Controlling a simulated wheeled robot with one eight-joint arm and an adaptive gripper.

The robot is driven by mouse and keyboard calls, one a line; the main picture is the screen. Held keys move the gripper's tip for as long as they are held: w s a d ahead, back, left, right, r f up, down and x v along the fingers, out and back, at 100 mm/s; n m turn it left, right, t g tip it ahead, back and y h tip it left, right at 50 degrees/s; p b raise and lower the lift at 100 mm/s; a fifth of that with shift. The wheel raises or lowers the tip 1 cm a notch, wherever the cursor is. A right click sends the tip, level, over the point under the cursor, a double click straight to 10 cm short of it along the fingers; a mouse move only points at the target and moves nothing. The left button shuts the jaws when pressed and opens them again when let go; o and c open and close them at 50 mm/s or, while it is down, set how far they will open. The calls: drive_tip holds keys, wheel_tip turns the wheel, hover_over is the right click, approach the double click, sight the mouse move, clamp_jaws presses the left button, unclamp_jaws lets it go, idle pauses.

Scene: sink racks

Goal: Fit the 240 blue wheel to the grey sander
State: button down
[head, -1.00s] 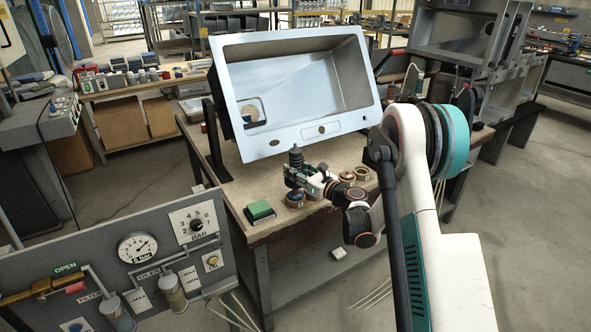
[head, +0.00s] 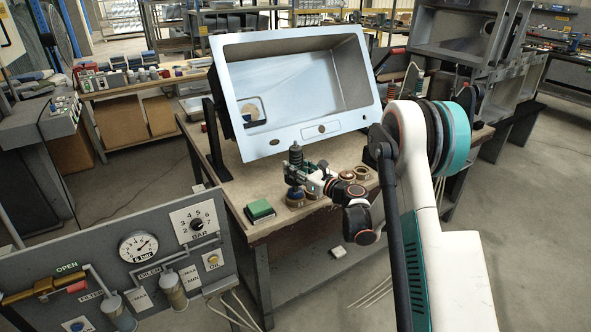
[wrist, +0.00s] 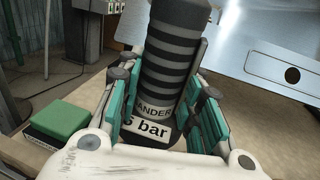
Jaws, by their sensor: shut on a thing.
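The grey sander (head: 296,155) is a dark ribbed upright cylinder, held above the front of the workbench. In the wrist view the sander (wrist: 172,65) carries a label reading "SANDER" and "6 bar". My gripper (wrist: 165,100) is shut on it, with teal pads on both sides. In the head view my gripper (head: 297,174) is over the bench's front edge. A blue wheel (head: 296,192) sits in a round brown holder just below the sander. Its number is too small to read. The sander's underside is hidden, and I cannot tell whether it touches the wheel.
More round brown holders (head: 361,173) stand to the right on the bench, partly behind my wrist. A green-topped block (head: 260,210) lies at the left. A tilted steel sink (head: 300,85) rises close behind the sander. A gauge panel (head: 130,265) stands at front left.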

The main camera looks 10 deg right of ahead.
sight(300, 152)
drive_tip(key=shift+r+p, duration=1.55)
drive_tip(key=shift+r, duration=1.85)
